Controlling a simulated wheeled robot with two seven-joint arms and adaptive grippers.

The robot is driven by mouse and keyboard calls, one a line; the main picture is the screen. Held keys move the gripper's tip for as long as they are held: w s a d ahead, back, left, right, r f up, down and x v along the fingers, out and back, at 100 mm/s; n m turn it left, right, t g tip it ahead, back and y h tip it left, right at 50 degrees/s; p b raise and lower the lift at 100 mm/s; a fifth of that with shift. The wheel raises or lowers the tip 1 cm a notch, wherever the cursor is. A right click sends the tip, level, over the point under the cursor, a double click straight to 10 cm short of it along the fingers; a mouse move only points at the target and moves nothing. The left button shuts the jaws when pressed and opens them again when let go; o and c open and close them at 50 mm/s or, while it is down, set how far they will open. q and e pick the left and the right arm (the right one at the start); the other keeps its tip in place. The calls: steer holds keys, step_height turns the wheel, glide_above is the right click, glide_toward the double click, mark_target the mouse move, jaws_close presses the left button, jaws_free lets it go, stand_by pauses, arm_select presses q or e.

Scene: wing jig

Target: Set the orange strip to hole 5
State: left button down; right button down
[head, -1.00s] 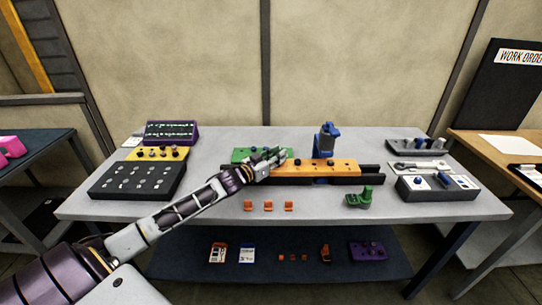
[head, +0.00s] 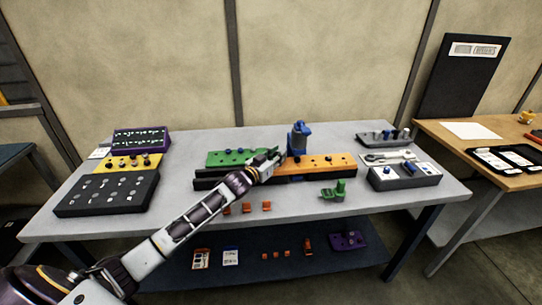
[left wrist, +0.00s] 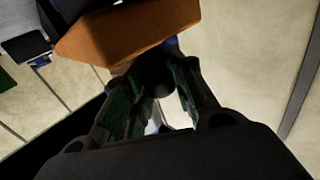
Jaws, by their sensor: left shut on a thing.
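The orange strip (head: 335,164) lies along the black rail (head: 215,184) on the table, over the rail's right part. Its right end is about level with the rail's right end. A row of small holes or dots shows on its top; I cannot read the hole numbers. My left gripper (head: 275,159) is shut at the strip's left end. In the left wrist view the fingers (left wrist: 160,95) close around a dark piece by the orange strip (left wrist: 130,38). A blue upright fixture (head: 299,138) stands just behind the strip. My right gripper is out of view.
A green strip (head: 225,158) lies behind the rail. Small orange blocks (head: 247,208) and a green piece (head: 338,191) sit in front. Black, yellow and purple panels stand left; a grey box (head: 405,177) stands right. The front table edge is clear.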

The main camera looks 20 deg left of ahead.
arm_select(q)
steer(key=c, duration=1.2)
jaws_free()
steer(key=shift+v, duration=3.75)
